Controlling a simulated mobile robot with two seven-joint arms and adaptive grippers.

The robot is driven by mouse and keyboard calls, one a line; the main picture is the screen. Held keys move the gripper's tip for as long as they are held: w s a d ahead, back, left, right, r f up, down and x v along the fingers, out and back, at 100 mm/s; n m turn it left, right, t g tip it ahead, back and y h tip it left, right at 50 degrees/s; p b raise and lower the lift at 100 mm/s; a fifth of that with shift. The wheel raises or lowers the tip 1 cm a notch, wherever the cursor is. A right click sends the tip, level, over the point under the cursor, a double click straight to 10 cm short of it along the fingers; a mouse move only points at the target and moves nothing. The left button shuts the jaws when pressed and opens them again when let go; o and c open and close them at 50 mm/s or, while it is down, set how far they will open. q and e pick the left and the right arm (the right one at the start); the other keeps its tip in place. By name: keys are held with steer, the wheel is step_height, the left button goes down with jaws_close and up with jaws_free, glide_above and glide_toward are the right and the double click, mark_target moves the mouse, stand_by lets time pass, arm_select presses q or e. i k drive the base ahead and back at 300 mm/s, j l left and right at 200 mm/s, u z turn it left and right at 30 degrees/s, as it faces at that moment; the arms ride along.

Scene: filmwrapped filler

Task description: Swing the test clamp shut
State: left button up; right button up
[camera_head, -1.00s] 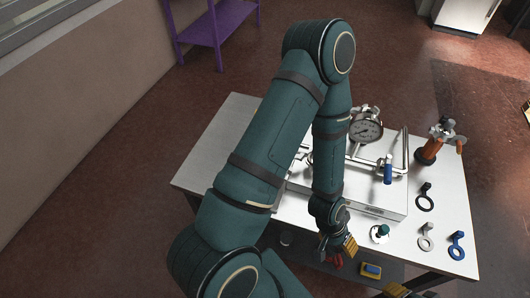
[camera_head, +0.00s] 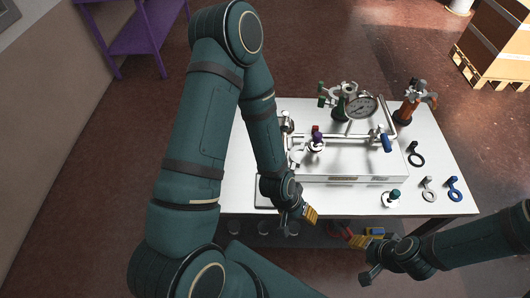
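I cannot tell which part is the test clamp; my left arm hides the rig's left end. My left gripper (camera_head: 297,219) points down at the bench's front edge, left of the rig's front. Its fingers look apart, with nothing seen between them. My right gripper (camera_head: 365,258) is in front of the bench at lower right, its fingers apart and apparently empty. Neither gripper touches the rig.
Black (camera_head: 416,158), grey (camera_head: 429,193) and blue (camera_head: 453,188) ring-ended pieces lie on the bench's right side. An orange-bodied valve (camera_head: 406,110) stands at the back right. Pallet boxes (camera_head: 498,45) stand on the floor beyond.

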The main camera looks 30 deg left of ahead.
mark_target(295, 163)
steer(key=k+j, duration=0.15)
steer(key=j, duration=0.25)
steer(key=k+j, duration=0.1)
steer(key=j, duration=0.25)
steer(key=k+j, duration=0.15)
steer(key=j, duration=0.25)
steer(key=i+l+z, duration=0.15)
steer(key=z, duration=0.15)
steer(key=i+l+z, duration=0.15)
steer(key=z, duration=0.2)
